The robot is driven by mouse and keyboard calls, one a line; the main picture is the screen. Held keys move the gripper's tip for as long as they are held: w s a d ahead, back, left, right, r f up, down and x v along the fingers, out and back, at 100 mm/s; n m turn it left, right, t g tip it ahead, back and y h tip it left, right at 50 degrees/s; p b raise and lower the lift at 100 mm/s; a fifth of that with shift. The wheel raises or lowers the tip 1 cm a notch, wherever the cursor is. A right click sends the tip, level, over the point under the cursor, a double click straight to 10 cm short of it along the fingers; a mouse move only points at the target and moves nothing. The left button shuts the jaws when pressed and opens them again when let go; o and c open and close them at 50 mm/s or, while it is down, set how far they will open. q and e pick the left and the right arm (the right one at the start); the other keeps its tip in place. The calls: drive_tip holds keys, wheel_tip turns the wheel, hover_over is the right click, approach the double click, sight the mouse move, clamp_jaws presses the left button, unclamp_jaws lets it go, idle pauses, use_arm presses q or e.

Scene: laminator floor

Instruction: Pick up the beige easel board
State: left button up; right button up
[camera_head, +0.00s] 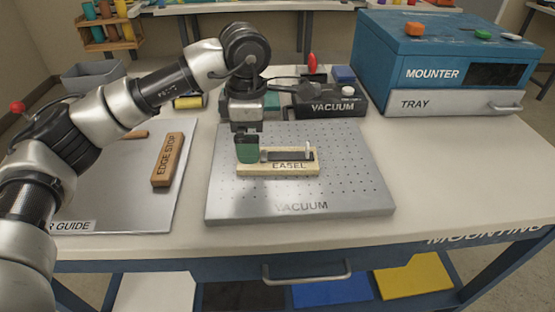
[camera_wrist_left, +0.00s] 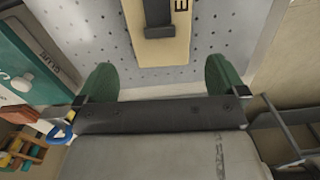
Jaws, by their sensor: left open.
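The beige easel board (camera_head: 279,170), labelled EASEL, lies on the perforated metal vacuum plate (camera_head: 300,205). It carries a dark strip and a small upright pale peg near its right end. My left gripper (camera_head: 246,150) is low at the board's left end, and one green finger hides part of that end. In the left wrist view the gripper (camera_wrist_left: 163,78) is open and empty. Its two green fingers are spread wider than the easel board (camera_wrist_left: 178,50), whose end shows just ahead between them. I cannot tell whether a finger touches the plate. My right gripper is not in view.
A black vacuum unit (camera_head: 330,105) stands behind the plate. A blue mounter (camera_head: 435,55) with a grey tray front stands at the back right. A brown edge stop (camera_head: 167,160) sits on the left plate. The table right of the vacuum plate is clear.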

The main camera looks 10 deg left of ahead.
sight(264, 167)
use_arm(q)
wheel_tip(264, 167, down, 5)
drive_tip(key=shift+d+r, duration=0.1)
drive_tip(key=shift+d, duration=0.05)
drive_tip(key=c, duration=1)
